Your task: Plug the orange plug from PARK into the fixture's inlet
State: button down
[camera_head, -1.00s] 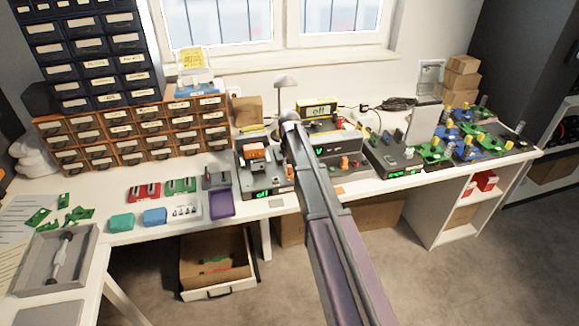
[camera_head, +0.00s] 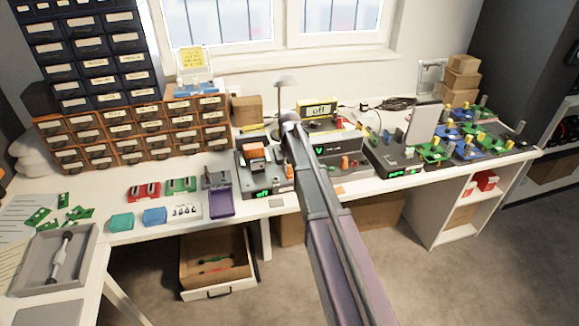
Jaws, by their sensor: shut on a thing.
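A grey device with a green "off" display (camera_head: 263,193) stands at the middle of the bench. An orange block (camera_head: 256,152) sits on its top. A small orange-red part (camera_head: 289,171) shows beside my arm; I cannot tell whether it is the orange plug. A yellow-framed display (camera_head: 318,110) reading "off" stands behind. I cannot make out the PARK label or the inlet. My arm crosses from the bottom edge to the middle devices. Its far end hides my gripper and whatever is there.
To the right stand a grey box with a green display (camera_head: 399,172) and several green and blue fixtures (camera_head: 467,150). Orange-fronted drawers (camera_head: 130,133) stand left of the devices. Small trays (camera_head: 221,203) lie near the front edge. An open drawer (camera_head: 217,265) is below.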

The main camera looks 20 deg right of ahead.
aim_at(289, 165)
jog(key=shift+f, duration=0.15)
jog(key=shift+c, duration=2.3)
grip_release()
notch_tip(289, 165, up, 8)
jog(key=p, duration=0.7)
jog(key=shift+f, duration=0.2)
jog(key=s+a+f+b, duration=0.1)
jog(key=s+a, duration=0.1)
jog(key=s, duration=0.6)
jog(key=s+a+f+b, duration=0.1)
jog(key=s+a, duration=0.2)
jog(key=s, duration=0.6)
jog(key=shift+s+a+f, duration=0.3)
jog(key=shift+a+f, duration=0.05)
